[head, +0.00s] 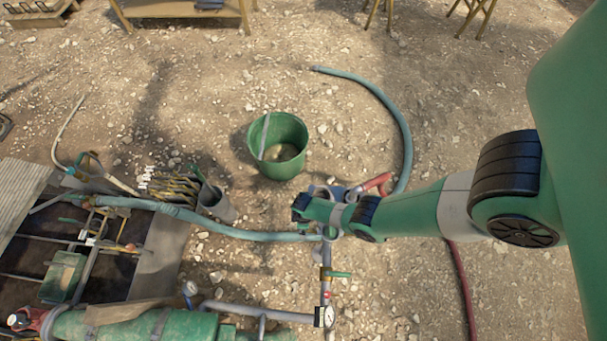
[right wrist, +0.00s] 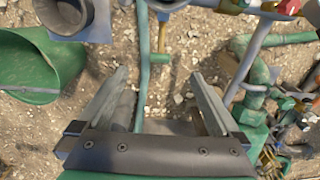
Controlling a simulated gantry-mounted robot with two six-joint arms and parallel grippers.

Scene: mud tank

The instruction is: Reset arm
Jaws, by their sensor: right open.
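My right arm comes in from the right in the head view, and its green wrist end (head: 322,212) hangs over the pipework. The fingers are hard to make out there. In the right wrist view my right gripper (right wrist: 160,72) is open, its two grey fingers spread wide with nothing held. A teal hose (right wrist: 143,60) runs across the picture between the fingers, seemingly below them. My left gripper is in neither view.
A green bucket (head: 291,130) stands on stony ground above the wrist in the head view. A blue-green hose (head: 390,105) curves at upper right. A valve pipe with a gauge (head: 325,316) lies below the wrist. A mud tank (head: 100,255) fills the lower left.

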